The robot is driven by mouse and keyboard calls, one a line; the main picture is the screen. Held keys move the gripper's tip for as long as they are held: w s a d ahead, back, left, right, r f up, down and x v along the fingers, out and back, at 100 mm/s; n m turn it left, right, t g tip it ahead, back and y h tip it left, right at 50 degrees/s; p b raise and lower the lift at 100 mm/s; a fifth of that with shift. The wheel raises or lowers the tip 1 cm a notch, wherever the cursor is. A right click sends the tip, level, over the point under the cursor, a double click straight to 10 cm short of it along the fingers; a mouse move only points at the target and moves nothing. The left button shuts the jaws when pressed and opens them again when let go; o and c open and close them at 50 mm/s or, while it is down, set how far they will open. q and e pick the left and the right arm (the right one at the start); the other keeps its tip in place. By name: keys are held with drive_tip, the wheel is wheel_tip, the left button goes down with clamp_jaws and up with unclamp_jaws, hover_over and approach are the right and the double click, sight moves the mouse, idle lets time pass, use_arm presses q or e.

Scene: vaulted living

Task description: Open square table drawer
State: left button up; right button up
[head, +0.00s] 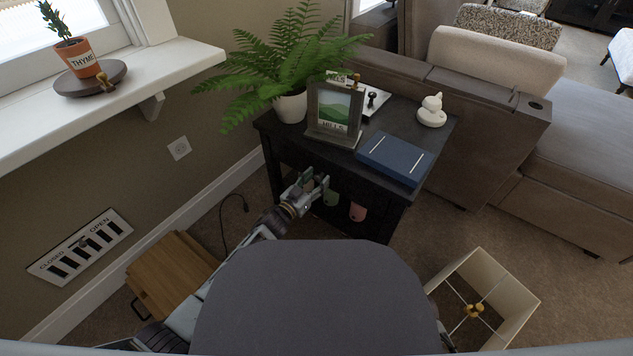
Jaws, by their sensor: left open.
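The dark square table (413,116) stands ahead of me in the head view, with a plant, a frame and a blue book on top. My left gripper (321,184) is at the table's front face, just below the top edge. Its fingers are open. I cannot tell whether they touch the table, and a drawer front or handle is hard to make out in the dark. A green tag and a pink tag (357,212) show low on the front, right of the gripper. My right gripper is not in view.
A fern in a white pot (290,107), a picture frame (335,112), a blue book (395,158) and a white figurine (432,110) stand on the table. A wooden box (172,272) is at lower left, a lampshade (486,300) at lower right. A brown sofa (470,100) stands behind.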

use_arm(q)
drive_tip(key=shift+w+d, duration=0.15)
clamp_jaws()
idle(0.4)
